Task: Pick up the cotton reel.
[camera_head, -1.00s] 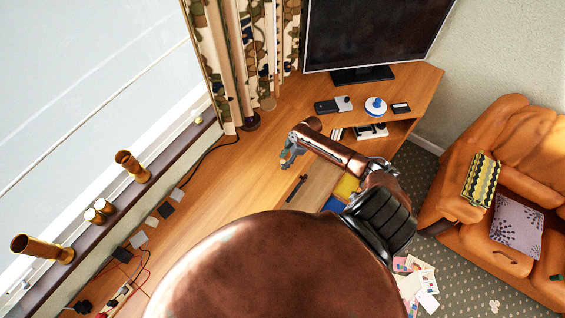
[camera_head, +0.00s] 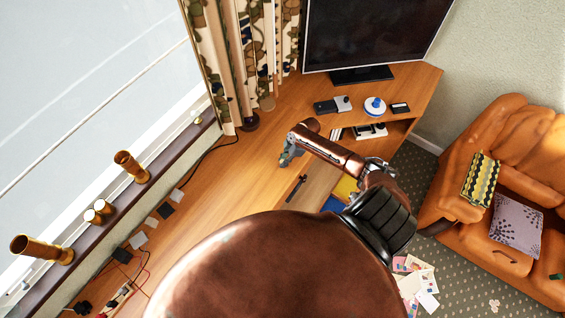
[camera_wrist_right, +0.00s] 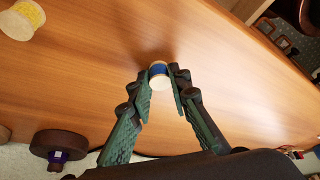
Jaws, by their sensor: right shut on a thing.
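A cotton reel (camera_wrist_right: 158,73) with blue thread and pale wooden ends is in the right wrist view. It sits between the fingertips of my right gripper (camera_wrist_right: 158,84), which is shut on it, at the wooden desk top. In the head view my right gripper (camera_head: 287,157) is low over the desk, left of the drawer edge; the reel is too small or hidden to make out there. A second reel (camera_wrist_right: 21,19) with yellow thread stands apart at the top left of the wrist view. My left gripper is not in view.
The wooden desk (camera_head: 215,180) is largely clear around the gripper. A television (camera_head: 370,35), a blue-and-white round thing (camera_head: 375,106) and small devices are at the back. Curtains (camera_head: 245,60) and a window sill with brass vases (camera_head: 130,165) line the left. An orange sofa (camera_head: 520,120) is right.

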